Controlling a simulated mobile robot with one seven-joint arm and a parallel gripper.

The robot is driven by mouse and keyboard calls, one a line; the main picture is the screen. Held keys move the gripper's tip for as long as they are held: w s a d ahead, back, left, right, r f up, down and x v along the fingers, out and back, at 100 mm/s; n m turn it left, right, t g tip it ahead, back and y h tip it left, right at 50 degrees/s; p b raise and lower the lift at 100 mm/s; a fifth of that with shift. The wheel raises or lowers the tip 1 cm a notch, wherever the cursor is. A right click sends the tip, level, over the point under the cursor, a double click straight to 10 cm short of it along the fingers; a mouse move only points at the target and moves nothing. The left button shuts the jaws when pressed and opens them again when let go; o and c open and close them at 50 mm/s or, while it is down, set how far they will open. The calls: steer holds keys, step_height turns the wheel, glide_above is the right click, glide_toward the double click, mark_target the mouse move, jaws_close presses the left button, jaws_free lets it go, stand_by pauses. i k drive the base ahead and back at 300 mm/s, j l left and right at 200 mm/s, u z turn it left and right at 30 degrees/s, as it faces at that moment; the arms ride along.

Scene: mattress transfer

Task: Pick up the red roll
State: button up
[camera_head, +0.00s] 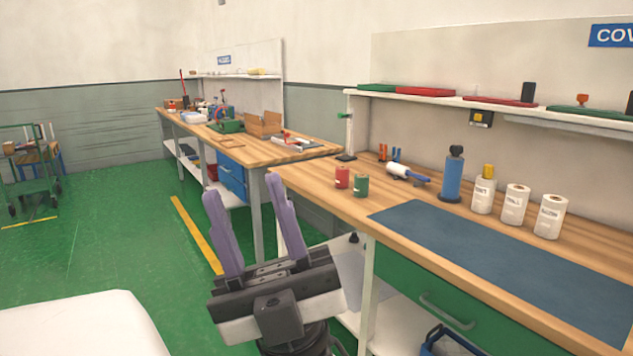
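The red roll (342,177) stands upright near the left end of the wooden workbench (318,198). A green roll (361,185) stands just to its right and slightly nearer. My gripper (243,190) is in the lower middle, left of the bench, its two purple fingers pointing up and spread apart. Nothing is between the fingers. The gripper is apart from the red roll, which is to its right in the picture.
A white paint roller (398,170), a blue bottle (453,178) and several white containers (515,203) stand behind and right of the rolls. A dark blue mat (520,262) covers the bench's front. A white padded surface (80,328) is at lower left. Green floor (110,235) is open at left.

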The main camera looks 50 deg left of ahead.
mark_target(342, 172)
steer(key=u, duration=1.25)
